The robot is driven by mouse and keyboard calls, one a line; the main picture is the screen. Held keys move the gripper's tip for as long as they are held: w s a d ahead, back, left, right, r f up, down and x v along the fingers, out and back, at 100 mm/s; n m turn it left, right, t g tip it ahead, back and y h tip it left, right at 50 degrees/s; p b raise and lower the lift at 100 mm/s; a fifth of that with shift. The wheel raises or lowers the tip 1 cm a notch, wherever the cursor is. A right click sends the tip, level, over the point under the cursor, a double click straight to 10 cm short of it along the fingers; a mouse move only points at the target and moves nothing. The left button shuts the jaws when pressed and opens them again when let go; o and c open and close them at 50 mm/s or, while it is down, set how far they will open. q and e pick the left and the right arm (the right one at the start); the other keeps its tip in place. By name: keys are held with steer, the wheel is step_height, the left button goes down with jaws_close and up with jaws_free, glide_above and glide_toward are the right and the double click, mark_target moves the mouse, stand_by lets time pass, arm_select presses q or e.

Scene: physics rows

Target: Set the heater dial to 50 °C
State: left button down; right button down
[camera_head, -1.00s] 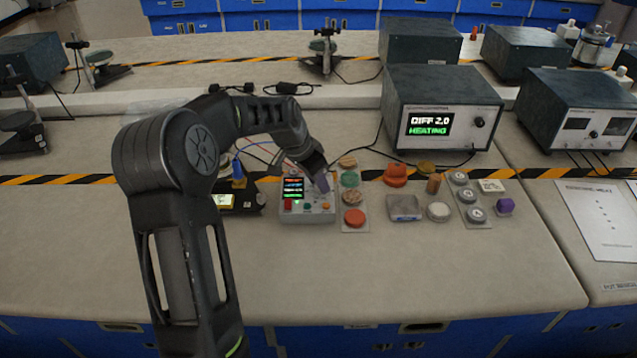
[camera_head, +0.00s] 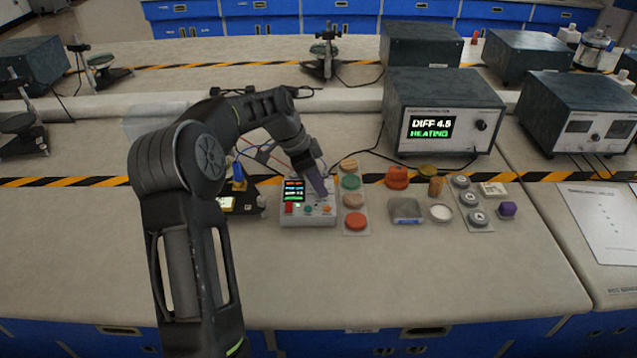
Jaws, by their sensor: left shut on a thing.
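A small grey control box (camera_head: 308,218) stands on the bench in the middle, with a dark screen (camera_head: 293,190) of coloured lines too small to read and small coloured buttons on its front. My left gripper (camera_head: 318,186) reaches down onto the right part of this box and is shut on the heater dial there. The fingers hide the dial, so I cannot read its setting. My right gripper is not in view.
Coloured discs (camera_head: 355,221) stand in a strip just right of the control box. A small dish (camera_head: 406,210), weights and a purple cube (camera_head: 508,209) are farther right. Cables run behind the box. The front bench is clear.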

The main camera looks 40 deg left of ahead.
arm_select(q)
steer(key=c, duration=1.1)
jaws_free()
steer(key=shift+c, duration=0.2)
steer(key=v, duration=0.7)
steer(key=shift+a+r, duration=0.15)
steer(key=shift+r, duration=0.2)
steer(key=shift+s, duration=0.15)
